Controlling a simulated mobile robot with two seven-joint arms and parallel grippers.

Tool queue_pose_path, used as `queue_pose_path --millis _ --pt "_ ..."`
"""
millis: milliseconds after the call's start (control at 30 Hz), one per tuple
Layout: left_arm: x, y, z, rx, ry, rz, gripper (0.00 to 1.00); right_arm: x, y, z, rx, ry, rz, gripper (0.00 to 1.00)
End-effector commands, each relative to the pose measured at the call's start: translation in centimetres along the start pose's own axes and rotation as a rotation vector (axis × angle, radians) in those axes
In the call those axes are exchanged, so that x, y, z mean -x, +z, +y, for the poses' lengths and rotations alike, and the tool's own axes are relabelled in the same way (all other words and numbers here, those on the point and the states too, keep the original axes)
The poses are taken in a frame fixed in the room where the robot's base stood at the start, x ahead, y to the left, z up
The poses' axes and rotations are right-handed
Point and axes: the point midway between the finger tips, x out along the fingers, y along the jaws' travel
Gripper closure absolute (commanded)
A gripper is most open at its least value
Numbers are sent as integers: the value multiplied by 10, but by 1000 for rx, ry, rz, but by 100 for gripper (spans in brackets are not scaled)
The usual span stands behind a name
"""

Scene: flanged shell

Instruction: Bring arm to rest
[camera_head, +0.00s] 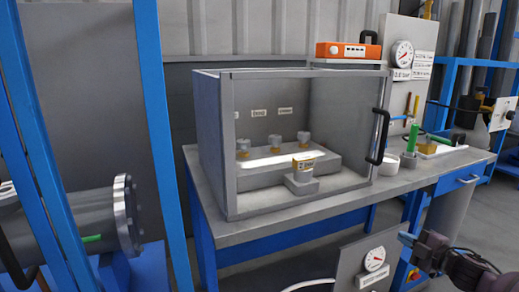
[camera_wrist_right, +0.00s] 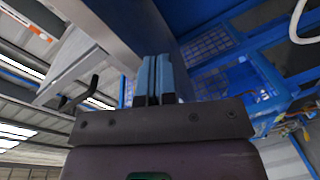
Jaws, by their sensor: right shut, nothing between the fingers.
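My right gripper (camera_head: 406,239) is at the lower right of the head view, in front of the workbench. Its blue fingertips point left and are together with nothing between them. In the right wrist view the two blue fingers (camera_wrist_right: 158,78) also lie side by side, shut and empty. My left gripper is in neither view. The flanged shell (camera_head: 75,225), a grey cylinder with a bright flange ring, lies at the left, partly behind blue posts.
A clear-fronted box (camera_head: 225,150) with a black handle (camera_head: 378,135) stands on the grey bench (camera_head: 230,230). A gauge panel (camera_head: 365,262) is below the bench front, close to my right gripper. Blue posts (camera_head: 155,120) rise at the left.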

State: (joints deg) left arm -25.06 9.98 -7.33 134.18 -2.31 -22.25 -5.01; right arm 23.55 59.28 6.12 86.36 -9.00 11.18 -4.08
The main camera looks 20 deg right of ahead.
Motion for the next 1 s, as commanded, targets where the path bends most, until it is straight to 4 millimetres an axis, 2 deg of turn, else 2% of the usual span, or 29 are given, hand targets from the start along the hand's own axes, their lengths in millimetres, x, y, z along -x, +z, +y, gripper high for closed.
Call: queue_pose_path --millis 33,200,400,500,600,733,833,1000 --pt "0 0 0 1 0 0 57 10 -15 -32 -52 -26 -19 100" --pt "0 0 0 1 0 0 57 47 -64 -115 -213 -107 -97 100" --pt "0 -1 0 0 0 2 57 110 -134 -194 -426 -205 -193 100" --pt "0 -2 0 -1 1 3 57 148 -174 -222 -546 -250 -243 100" --pt "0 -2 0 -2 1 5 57 186 -213 -239 -670 -280 -289 100" --pt "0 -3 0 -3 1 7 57 226 -254 -246 -812 -286 -331 100" --pt "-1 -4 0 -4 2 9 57 249 -273 -249 -890 -279 -364 100" --pt "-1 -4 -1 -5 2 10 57 286 -283 -264 -975 -282 -457 100"
